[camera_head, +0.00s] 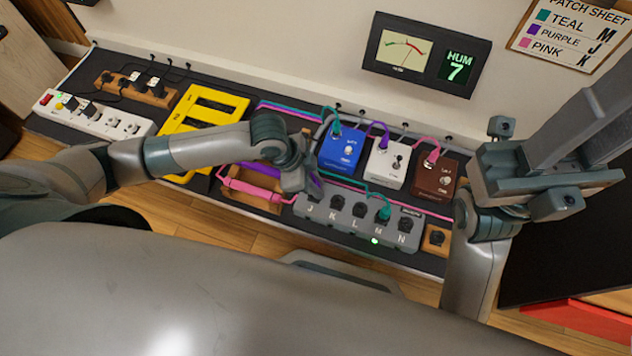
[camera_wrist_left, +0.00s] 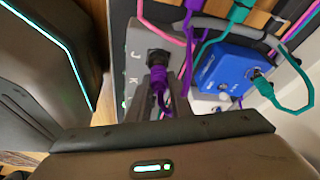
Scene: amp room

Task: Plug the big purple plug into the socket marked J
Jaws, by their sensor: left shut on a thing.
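The purple plug (camera_head: 316,182) is in my left gripper (camera_head: 303,184), which is shut on it just above the J end of the grey socket box (camera_head: 345,228). In the left wrist view the purple plug (camera_wrist_left: 158,82) sits between the fingers, close to the black socket (camera_wrist_left: 159,58) beside the letter J. I cannot tell whether the plug is in the socket or only over it. A purple cable runs from the plug. The J socket is mostly hidden by my gripper in the head view. My right gripper (camera_head: 530,166) is open and empty at the right.
A teal plug (camera_head: 383,212) is in socket M. Blue (camera_head: 342,151), white (camera_head: 388,163) and brown (camera_head: 433,178) pedals stand behind the box. A white power strip (camera_head: 95,120) stands far left.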

